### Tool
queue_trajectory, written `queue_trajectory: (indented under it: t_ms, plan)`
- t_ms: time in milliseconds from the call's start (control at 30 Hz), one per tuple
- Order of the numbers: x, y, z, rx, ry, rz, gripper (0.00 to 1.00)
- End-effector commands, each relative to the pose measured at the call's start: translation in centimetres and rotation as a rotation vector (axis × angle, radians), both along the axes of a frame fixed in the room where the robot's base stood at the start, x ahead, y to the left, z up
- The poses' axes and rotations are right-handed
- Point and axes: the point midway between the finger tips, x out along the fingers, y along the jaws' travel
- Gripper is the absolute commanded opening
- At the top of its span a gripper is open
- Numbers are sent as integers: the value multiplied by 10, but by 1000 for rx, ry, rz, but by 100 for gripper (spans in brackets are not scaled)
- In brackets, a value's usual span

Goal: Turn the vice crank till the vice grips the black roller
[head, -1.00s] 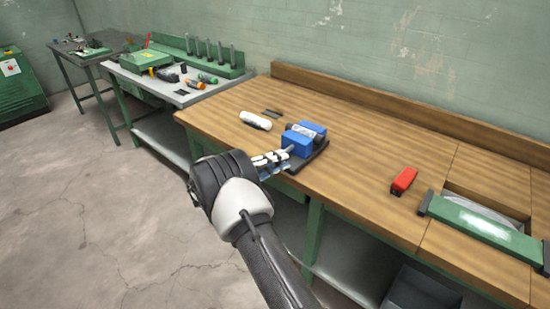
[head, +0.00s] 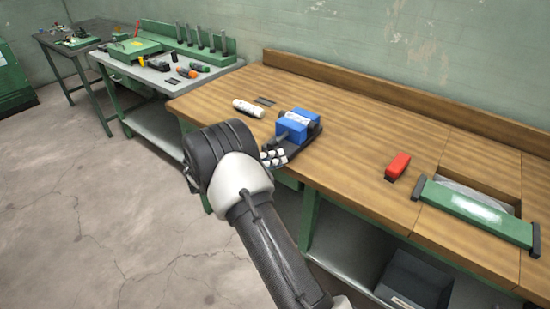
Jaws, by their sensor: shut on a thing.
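The blue vice (head: 291,129) sits on a dark base plate (head: 303,149) near the front edge of the wooden bench. The black roller (head: 313,128) lies between its two blue jaws; whether both jaws touch it is too small to tell. A short grey shaft (head: 281,138) sticks out of the vice's near side towards my gripper. My gripper (head: 273,157) is at this near side, shut on the crank. The crank handle is mostly hidden behind the fingers and my wrist.
A white cylinder (head: 249,108) and small dark flat pieces (head: 265,100) lie behind and left of the vice. A red object (head: 398,165) and a green-framed fixture (head: 475,211) are to the right. The bench between is clear.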

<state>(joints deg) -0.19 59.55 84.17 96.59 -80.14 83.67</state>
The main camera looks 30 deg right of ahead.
Motion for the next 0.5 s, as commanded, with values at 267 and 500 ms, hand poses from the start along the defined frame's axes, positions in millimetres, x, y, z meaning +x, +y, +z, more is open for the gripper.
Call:
queue_trajectory:
  t_ms: [267, 500]
  plan:
    - [-2, 3, -5, 17, -29, -2, 0]
    - [-2, 3, -6, 18, -30, -2, 0]
